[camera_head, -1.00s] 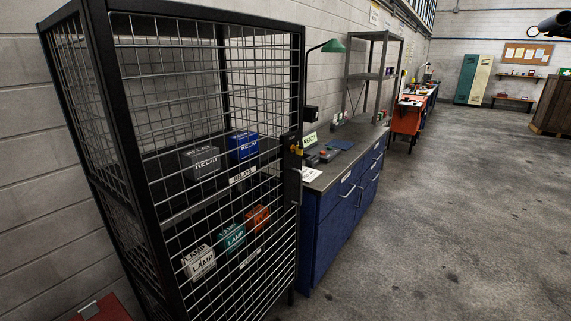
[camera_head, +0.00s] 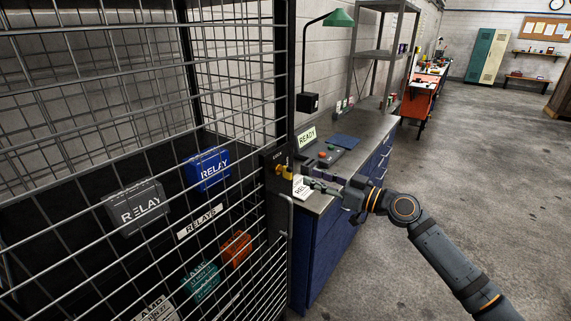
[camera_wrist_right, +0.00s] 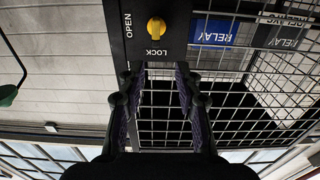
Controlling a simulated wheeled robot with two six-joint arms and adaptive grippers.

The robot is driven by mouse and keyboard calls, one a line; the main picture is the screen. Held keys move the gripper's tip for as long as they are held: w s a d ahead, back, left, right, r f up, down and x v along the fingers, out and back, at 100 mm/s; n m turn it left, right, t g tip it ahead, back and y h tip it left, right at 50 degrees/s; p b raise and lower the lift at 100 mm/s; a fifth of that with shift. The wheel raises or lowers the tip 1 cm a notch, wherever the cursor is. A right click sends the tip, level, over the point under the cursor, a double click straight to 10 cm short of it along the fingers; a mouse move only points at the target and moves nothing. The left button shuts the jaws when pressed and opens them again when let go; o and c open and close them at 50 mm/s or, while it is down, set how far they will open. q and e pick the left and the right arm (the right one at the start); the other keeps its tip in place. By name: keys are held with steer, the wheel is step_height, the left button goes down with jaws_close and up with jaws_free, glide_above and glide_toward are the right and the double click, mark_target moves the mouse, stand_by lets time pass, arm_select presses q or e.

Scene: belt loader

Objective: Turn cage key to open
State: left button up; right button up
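The yellow cage key (camera_head: 285,172) sits in a black lock plate (camera_head: 272,158) on the door edge of the wire cage (camera_head: 291,60). In the right wrist view the key (camera_wrist_right: 156,28) stands above the word LOCK, with OPEN to its left; its long side seems to line up with LOCK. My right gripper (camera_head: 312,184) is just right of the key in the head view, apart from it. In the right wrist view its two fingers (camera_wrist_right: 158,78) are spread and empty, with the key beyond their tips. My left gripper is not in view.
A door handle (camera_head: 290,208) hangs below the lock. Inside the cage are a grey relay box (camera_head: 136,207), a blue relay box (camera_head: 207,168) and lamp boxes. A blue workbench (camera_head: 318,250) with a READY sign (camera_head: 307,138) stands close behind my gripper. Open floor lies right.

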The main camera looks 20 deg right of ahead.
mark_target(292, 170)
steer(key=p+x, duration=0.4)
steer(key=x, duration=0.5)
steer(key=shift+w+d+p, duration=0.15)
steer(key=shift+d+p, duration=0.1)
steer(key=shift+p, duration=0.1)
steer(key=shift+w+a+f, duration=0.1)
steer(key=shift+w+a, duration=0.15)
steer(key=shift+a, duration=0.05)
steer(key=shift+w+a+f, duration=0.1)
steer(key=shift+w+f, duration=0.1)
steer(key=shift+w, duration=0.1)
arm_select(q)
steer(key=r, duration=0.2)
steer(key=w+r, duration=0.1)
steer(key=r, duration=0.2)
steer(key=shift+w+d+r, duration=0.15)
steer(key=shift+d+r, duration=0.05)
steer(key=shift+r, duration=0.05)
arm_select(e)
jaws_close()
